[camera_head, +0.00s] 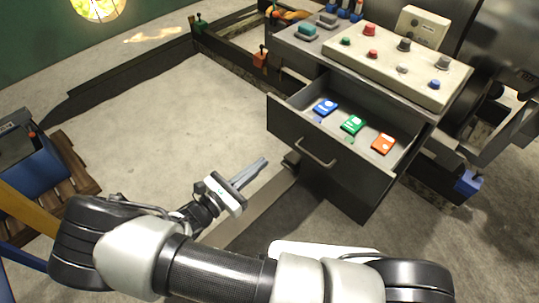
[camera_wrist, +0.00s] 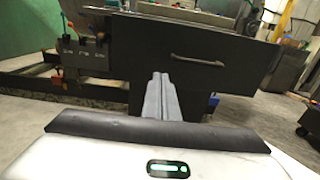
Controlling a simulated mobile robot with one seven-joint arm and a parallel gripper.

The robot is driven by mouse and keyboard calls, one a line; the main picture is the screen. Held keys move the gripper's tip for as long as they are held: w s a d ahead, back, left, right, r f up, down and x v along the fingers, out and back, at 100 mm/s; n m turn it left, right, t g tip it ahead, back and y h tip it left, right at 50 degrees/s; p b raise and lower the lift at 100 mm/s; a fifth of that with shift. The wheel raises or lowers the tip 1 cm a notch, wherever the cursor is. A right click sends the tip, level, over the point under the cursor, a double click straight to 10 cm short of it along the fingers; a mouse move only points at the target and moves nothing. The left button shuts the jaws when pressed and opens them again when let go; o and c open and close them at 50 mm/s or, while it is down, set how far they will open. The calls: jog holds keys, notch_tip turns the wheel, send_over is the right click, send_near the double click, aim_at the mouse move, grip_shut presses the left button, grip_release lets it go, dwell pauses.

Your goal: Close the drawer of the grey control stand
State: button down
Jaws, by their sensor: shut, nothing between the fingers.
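The grey control stand (camera_head: 303,57) is at the upper right in the head view, with a panel of knobs and buttons on top. Its drawer (camera_head: 338,167) is pulled out toward me, with a bar handle (camera_head: 316,153) on the dark front. Inside lie a blue, a green and an orange item. My gripper (camera_head: 250,172) is shut and empty, to the left of the drawer front and apart from it. In the wrist view, the shut fingers (camera_wrist: 160,92) point at the lower part of the drawer front (camera_wrist: 150,45). The handle (camera_wrist: 197,60) is up and right of the fingertips.
A blue bin (camera_head: 40,170) on a wooden pallet (camera_head: 72,152) stands at the left. A low dark frame with small levers (camera_head: 260,57) runs along the back. The concrete floor (camera_head: 160,120) left of the stand is clear. More machinery (camera_head: 490,120) stands at the right.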

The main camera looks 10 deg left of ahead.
aim_at(296, 136)
jog(key=b+x, duration=0.1)
jog(key=x, duration=1.1)
jog(key=shift+d, duration=0.15)
jog(key=shift+w+d, duration=0.2)
jog(key=x, duration=2.3)
jog(key=shift+w+d+b, duration=0.15)
jog(key=shift+d+b, duration=0.05)
jog(key=shift+b, duration=0.2)
jog(key=shift+w+d+r, duration=0.1)
jog(key=shift+w+d, duration=0.15)
jog(key=shift+w, duration=0.15)
jog(key=shift+w+r, duration=0.1)
jog(key=shift+d+r, duration=0.1)
